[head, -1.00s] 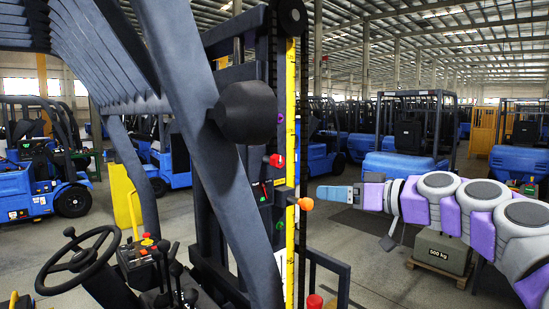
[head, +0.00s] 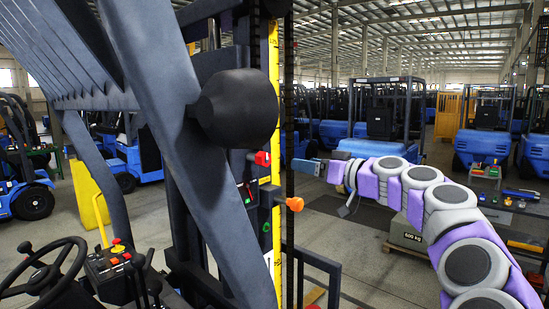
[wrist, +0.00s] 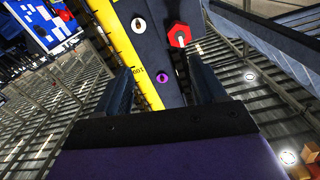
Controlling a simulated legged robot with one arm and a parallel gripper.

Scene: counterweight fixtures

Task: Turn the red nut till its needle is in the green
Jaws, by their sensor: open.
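The red nut (head: 263,159) sits on the dark mast post beside the yellow scale strip (head: 273,100) in the head view. It also shows in the wrist view (wrist: 180,35) as a red hexagon with a pale centre. A small dial (head: 247,193) with red and green marks is below left of the nut in the head view. Its needle is too small to read. My gripper (head: 310,168) is to the right of the mast, apart from the nut. In the wrist view my gripper (wrist: 162,75) is open and empty, with the nut beyond the fingertips.
An orange knob (head: 294,204) sticks out right below the nut. A purple ring (wrist: 163,76) is on the same post. A dark rounded block (head: 235,107) and a slanted beam stand left.

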